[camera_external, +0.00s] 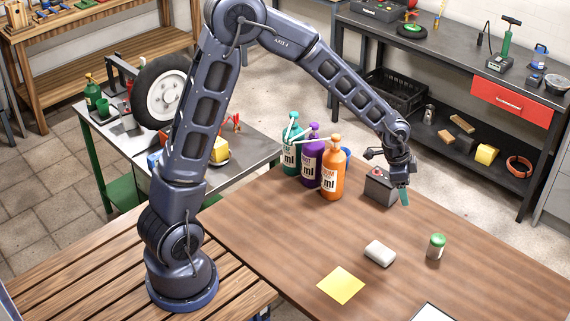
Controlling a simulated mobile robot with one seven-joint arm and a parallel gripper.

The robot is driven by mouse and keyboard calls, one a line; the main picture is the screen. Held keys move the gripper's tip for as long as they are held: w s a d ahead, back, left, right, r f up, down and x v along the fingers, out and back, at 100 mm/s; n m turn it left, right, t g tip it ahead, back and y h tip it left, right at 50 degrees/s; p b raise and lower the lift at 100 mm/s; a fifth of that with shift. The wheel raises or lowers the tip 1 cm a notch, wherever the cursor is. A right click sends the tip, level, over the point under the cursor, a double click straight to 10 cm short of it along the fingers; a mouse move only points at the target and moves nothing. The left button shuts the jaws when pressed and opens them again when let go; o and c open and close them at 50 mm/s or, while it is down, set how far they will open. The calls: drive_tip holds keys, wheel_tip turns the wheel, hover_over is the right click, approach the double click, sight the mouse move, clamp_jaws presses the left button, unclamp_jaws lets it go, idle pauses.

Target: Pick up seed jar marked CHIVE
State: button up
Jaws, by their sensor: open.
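A small jar with a green lid (436,246) stands upright on the brown wooden table (270,215), toward its right side.
Teal (290,150), purple (311,158) and orange (332,170) pump bottles stand left of my gripper. A dark box (379,188) is close beside it. The table between gripper and jar looks clear.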

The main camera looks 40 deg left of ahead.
drive_tip(key=m+h, duration=0.1)
drive_tip(key=m, duration=0.1)
hover_over(434, 237)
drive_tip(key=a, duration=0.2)
drive_tip(key=shift+g, duration=0.4)
drive_tip(key=f, duration=0.6)
drive_tip(key=s+f, duration=0.1)
drive_tip(key=f, duration=0.2)
drive_tip(key=shift+a, duration=0.1)
drive_tip(key=x, duration=0.5)
drive_tip(key=shift+w+d+f, duration=0.1)
drive_tip(key=shift+d+f, duration=0.15)
drive_tip(key=shift+f, duration=0.05)
drive_tip(key=x, duration=0.5)
drive_tip(key=shift+w+d+r, duration=0.1)
drive_tip(key=shift+w+d, duration=0.05)
drive_tip(key=shift+d, duration=0.05)
drive_tip(key=c, duration=1.1)
drive_tip(key=shift+r+h, duration=0.15)
drive_tip(key=shift+h, duration=0.15)
